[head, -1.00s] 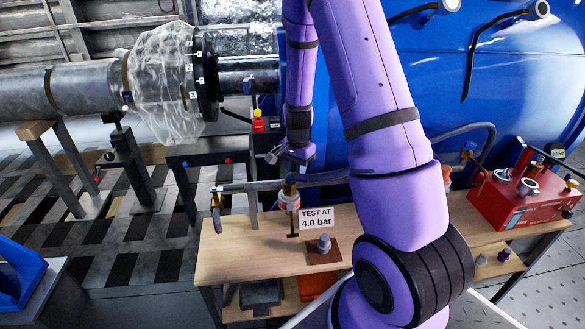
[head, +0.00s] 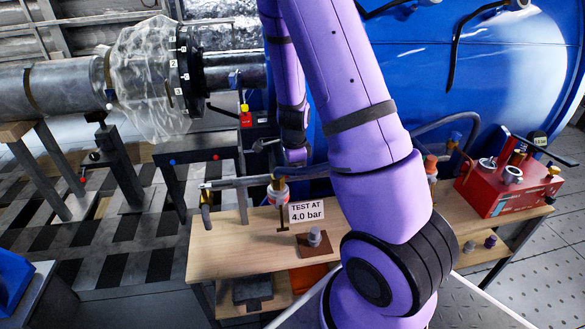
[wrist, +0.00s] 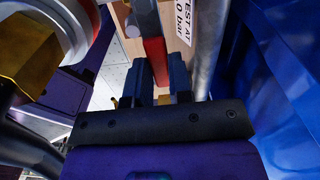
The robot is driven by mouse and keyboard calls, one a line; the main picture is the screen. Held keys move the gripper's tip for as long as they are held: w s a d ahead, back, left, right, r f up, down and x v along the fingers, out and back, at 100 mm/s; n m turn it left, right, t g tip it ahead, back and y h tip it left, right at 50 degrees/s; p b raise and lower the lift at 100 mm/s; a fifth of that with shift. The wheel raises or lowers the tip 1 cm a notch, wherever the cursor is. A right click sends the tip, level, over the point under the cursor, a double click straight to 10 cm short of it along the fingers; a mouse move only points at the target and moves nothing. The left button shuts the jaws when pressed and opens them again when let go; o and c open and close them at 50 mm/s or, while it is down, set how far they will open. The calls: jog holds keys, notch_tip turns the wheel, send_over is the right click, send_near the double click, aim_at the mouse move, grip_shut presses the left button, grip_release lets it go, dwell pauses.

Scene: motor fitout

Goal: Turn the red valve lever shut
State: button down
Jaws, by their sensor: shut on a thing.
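In the wrist view my gripper (wrist: 159,63) has its two dark fingers closed on a red bar, the red valve lever (wrist: 154,48). The lever runs up from between the fingertips to a grey part at the top edge. In the head view my purple arm reaches down beside the blue vessel. Its end is near the grey pipe (head: 240,182) over the wooden bench. The fingers and the lever cannot be made out there. A white sign (head: 307,212) reading "TEST AT 4.0 bar" stands on the bench and partly shows in the wrist view (wrist: 184,18).
The blue vessel (head: 470,70) fills the back right and crowds the gripper's right side (wrist: 285,70). A red pump box (head: 500,190) stands on the right of the bench (head: 235,252). A brass fitting (wrist: 25,62) and a red-and-white round part (wrist: 78,28) are close on the gripper's left.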

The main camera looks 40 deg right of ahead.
jog(key=shift+m, duration=0.3)
jog(key=c, duration=1)
grip_release()
jog(key=shift+s, duration=0.1)
jog(key=shift+r, duration=0.1)
notch_tip(320, 180, up, 11)
jog(key=shift+f, duration=0.15)
